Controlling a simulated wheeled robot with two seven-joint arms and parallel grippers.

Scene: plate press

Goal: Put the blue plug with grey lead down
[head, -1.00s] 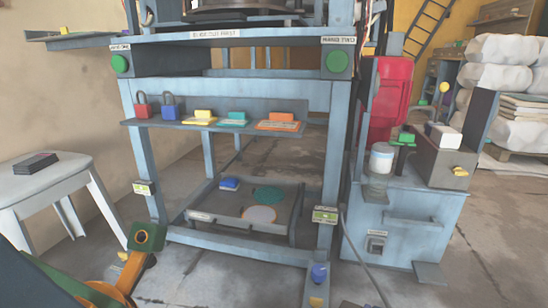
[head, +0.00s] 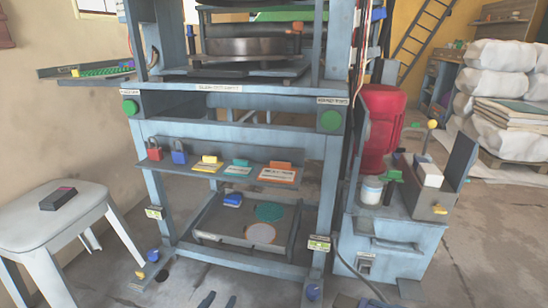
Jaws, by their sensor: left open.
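My left gripper (head: 219,301) shows only as two fingertips at the bottom edge, spread apart with bare floor between them. The rest of it is cut off below. My right gripper is out of view.
The press frame (head: 240,262) stands ahead, with blue knobs at its left foot (head: 153,255) and right foot (head: 313,291). A shelf (head: 200,172) holds padlocks and tags. A white stool (head: 85,205) stands left, a grey cabinet (head: 385,240) right.

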